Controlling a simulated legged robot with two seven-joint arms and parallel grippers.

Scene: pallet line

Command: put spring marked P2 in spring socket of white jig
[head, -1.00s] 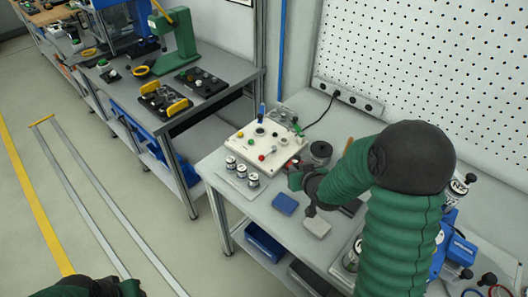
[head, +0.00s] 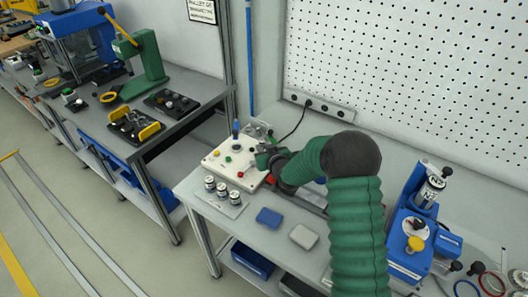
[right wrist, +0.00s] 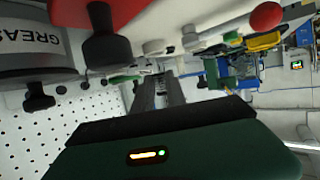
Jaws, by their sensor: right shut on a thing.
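The white jig (head: 213,162) lies on the workbench in the middle of the head view, with coloured knobs and a blue upright handle on top. My right gripper (head: 266,158) is at the jig's right rear side, partly hidden by its own arm. In the right wrist view my right gripper (right wrist: 158,88) is shut on a small light thing, likely the spring; no P2 mark is readable. The spring socket cannot be made out. The left gripper is out of view.
Several labelled cylinders stand on a plate (head: 229,209) in front of the jig. A blue block (head: 269,218) and a grey block (head: 303,237) lie to the right. A can lettered GREAS (right wrist: 35,45) is close in the wrist view. A blue press (head: 408,235) stands at right.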

